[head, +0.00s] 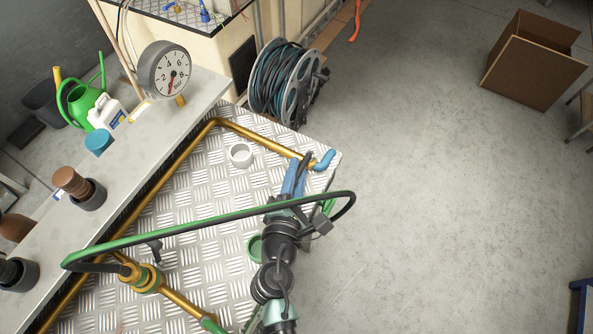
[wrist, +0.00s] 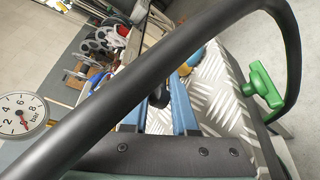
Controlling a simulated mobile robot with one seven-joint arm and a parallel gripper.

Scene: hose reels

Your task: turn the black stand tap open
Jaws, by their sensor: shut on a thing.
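The black stand tap shows as a dark handle (head: 304,160) near the right end of the brass pipe, by a blue elbow spout (head: 323,160), at the far right corner of the metal-plate bench. My gripper (head: 295,177) has its blue fingers around this handle and is shut on it. In the wrist view, the black handle (wrist: 160,97) sits between the two blue fingers of my gripper (wrist: 163,108). Most of the tap's body is hidden by the fingers, so I cannot tell how far it is turned.
A brass pipe (head: 255,133) runs along the bench (head: 205,195). A second dark-handled valve (head: 145,277) is at the lower left. A hose reel (head: 285,82) stands behind.

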